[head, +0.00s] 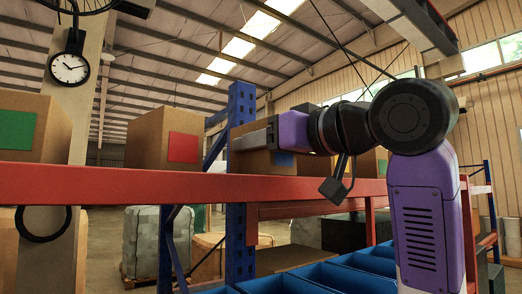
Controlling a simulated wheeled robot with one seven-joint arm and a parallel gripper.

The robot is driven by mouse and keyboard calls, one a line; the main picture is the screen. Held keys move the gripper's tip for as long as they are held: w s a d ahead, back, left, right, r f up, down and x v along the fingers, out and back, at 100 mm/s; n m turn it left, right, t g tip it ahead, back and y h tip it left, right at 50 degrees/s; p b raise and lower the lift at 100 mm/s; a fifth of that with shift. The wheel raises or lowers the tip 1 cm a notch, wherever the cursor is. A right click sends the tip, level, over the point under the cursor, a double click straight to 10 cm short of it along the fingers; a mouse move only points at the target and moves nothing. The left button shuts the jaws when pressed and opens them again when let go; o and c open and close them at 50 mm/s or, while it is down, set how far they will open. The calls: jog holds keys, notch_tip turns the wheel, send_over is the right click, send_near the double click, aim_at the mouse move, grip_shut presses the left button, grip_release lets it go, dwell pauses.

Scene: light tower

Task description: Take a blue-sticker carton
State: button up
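A brown carton with a blue sticker (284,159) stands on the red-edged shelf, right of the blue upright, partly hidden by my arm. My gripper (250,139) reaches left across the upper front of this carton. Its grey finger part is seen from the side, so its opening and any contact with the carton cannot be told. A carton with a red sticker (150,137) stands to the left on the same shelf. A carton with a green sticker (55,130) stands at the far left. Another green-sticker carton (369,165) shows behind my arm.
The red shelf beam (130,181) runs across the view below the cartons. A blue upright (240,220) stands left of the blue-sticker carton. Blue bins (300,279) are below the shelf. A clock (69,69) hangs on a post at left.

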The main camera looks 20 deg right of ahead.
notch_tip(320, 180, up, 20)
jog(key=b, duration=0.2)
jog(key=shift+f, duration=0.25)
